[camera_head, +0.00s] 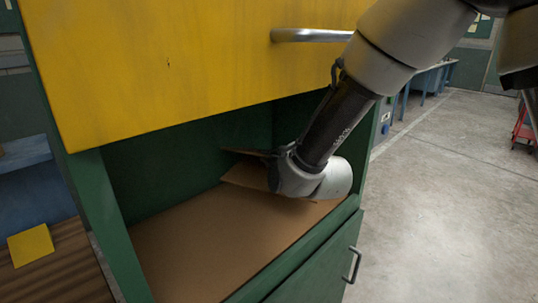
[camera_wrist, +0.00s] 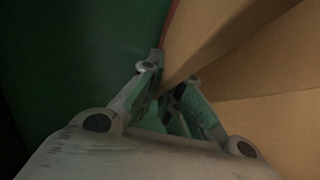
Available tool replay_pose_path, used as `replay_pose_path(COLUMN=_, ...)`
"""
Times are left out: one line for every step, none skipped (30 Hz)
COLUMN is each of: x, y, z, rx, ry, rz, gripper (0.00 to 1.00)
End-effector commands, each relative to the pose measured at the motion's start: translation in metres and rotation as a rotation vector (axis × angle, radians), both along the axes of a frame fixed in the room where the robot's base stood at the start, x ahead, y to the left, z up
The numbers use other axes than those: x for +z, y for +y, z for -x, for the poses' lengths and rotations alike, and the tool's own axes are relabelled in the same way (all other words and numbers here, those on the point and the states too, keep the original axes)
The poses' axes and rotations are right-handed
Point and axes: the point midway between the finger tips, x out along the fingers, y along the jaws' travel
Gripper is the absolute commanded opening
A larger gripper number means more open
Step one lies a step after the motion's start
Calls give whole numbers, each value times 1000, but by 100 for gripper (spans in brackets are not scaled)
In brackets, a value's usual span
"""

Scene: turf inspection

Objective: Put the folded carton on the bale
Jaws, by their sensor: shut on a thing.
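The folded carton (camera_head: 245,177) is brown cardboard with loose flaps. It is inside the open shelf bay of a green cabinet, low over the brown shelf board (camera_head: 205,235), tilted; whether it touches the board I cannot tell. In the wrist view the carton (camera_wrist: 240,60) fills the right side. My gripper (camera_wrist: 172,85) is shut on an edge of the carton. In the head view my wrist covers part of the carton and hides the fingers. No bale shows in either view.
A yellow drawer front (camera_head: 190,60) with a metal handle (camera_head: 312,35) overhangs the bay. The green left post (camera_head: 108,225) and back wall enclose it. A wooden surface (camera_head: 55,275) with a yellow square (camera_head: 31,246) lies left. Open concrete floor (camera_head: 450,190) is on the right.

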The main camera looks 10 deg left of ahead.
Motion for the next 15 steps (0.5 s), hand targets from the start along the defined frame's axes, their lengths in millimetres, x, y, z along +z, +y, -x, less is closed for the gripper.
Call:
replay_pose_path(x=0, y=0, z=0, rx=0, ry=-1, rz=-1, gripper=0)
replay_pose_path(x=-1, y=0, z=0, rx=0, ry=-1, rz=-1, gripper=0)
replay_pose_path(x=-2, y=0, z=0, rx=0, ry=-1, rz=1, gripper=0)
replay_pose_path(x=-4, y=0, z=0, rx=0, ry=-1, rz=1, gripper=0)
replay_pose_path(x=-6, y=0, z=0, rx=0, ry=0, rz=2, gripper=0)
replay_pose_path(x=-10, y=0, z=0, rx=0, ry=0, rz=3, gripper=0)
replay_pose_path(x=-13, y=0, z=0, rx=0, ry=0, rz=3, gripper=0)
replay_pose_path(x=-16, y=0, z=0, rx=0, ry=0, rz=3, gripper=0)
replay_pose_path(x=-20, y=0, z=0, rx=1, ry=1, rz=3, gripper=0)
replay_pose_path(x=-24, y=0, z=0, rx=1, ry=1, rz=3, gripper=0)
replay_pose_path(x=-28, y=0, z=0, rx=0, ry=0, rz=3, gripper=0)
replay_pose_path(x=-33, y=0, z=0, rx=0, ry=0, rz=3, gripper=0)
replay_pose_path(x=-37, y=0, z=0, rx=0, ry=1, rz=2, gripper=0)
replay_pose_path(x=-40, y=0, z=0, rx=0, ry=1, rz=2, gripper=0)
replay_pose_path(x=-44, y=0, z=0, rx=0, ry=1, rz=2, gripper=0)
